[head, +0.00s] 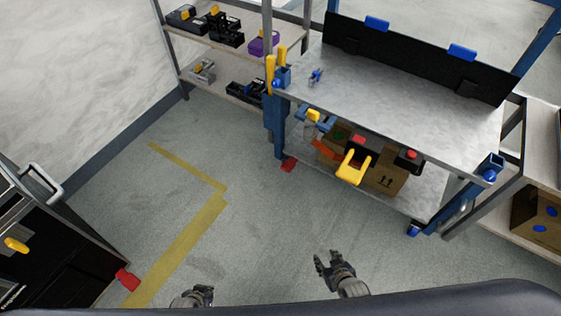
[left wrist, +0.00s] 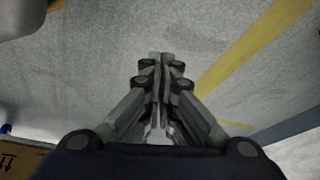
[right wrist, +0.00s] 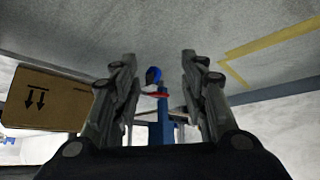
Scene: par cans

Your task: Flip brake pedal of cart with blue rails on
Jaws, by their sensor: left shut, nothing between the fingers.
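The cart with blue rails (head: 410,95) stands at the upper right of the head view. Its red brake pedal (head: 288,164) sticks out low at the near left leg, by the floor. In the right wrist view the red pedal (right wrist: 158,94) shows small beside a blue wheel (right wrist: 153,75) and blue leg, between my fingers but well beyond them. My right gripper (head: 322,262) is open and empty, short of the cart. My left gripper (head: 208,291) is at the bottom edge of the head view; its fingers are together and empty in the left wrist view (left wrist: 160,58).
A black cabinet (head: 55,255) with another red pedal (head: 127,279) stands at lower left. The floor between my grippers and the cart is clear, with yellow tape (head: 185,240).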

